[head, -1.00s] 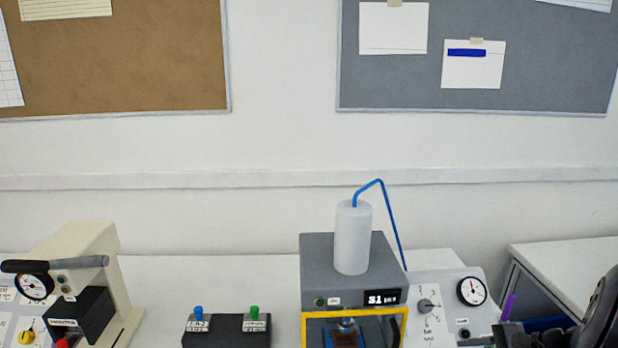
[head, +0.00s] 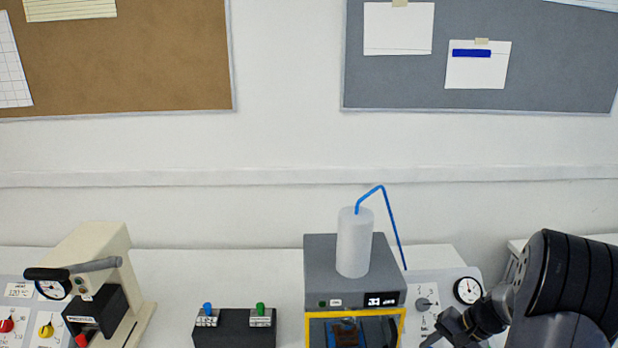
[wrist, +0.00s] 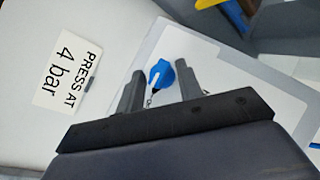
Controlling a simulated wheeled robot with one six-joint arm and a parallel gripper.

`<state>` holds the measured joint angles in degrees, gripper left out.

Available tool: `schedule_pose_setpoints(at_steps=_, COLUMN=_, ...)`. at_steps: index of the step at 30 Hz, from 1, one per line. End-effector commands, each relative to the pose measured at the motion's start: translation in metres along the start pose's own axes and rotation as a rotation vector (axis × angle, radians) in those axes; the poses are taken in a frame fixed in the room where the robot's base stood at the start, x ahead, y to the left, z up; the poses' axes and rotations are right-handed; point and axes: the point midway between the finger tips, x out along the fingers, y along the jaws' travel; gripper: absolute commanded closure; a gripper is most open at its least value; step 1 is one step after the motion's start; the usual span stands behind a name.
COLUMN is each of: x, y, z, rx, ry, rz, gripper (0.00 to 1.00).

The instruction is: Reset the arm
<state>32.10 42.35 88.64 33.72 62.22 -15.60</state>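My gripper (wrist: 160,80) shows in the wrist view with its two fingers apart. I see nothing gripped; the depth between fingers and knob is unclear. In the head view my gripper (head: 445,328) is at the lower right, in front of the pale control panel (head: 440,283).
A grey device (head: 345,262) with a yellow frame and white cylinder stands left of my arm. A black box (head: 235,328) with blue and green buttons and a beige press (head: 100,250) stand farther left. A label (wrist: 67,72) reads "PRESS AT 4 bar".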

Motion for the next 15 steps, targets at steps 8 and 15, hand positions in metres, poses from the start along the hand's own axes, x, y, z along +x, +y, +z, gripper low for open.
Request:
schedule_pose_setpoints(at_steps=8, x=-0.0019, y=-0.0065, z=0.0016, rx=-0.238, ry=-0.002, rz=0.197, gripper=0.65)
schedule_pose_setpoints(at_steps=15, x=0.0001, y=-0.0087, z=0.0028, rx=-0.426, ry=-0.003, rz=0.355, gripper=0.65)
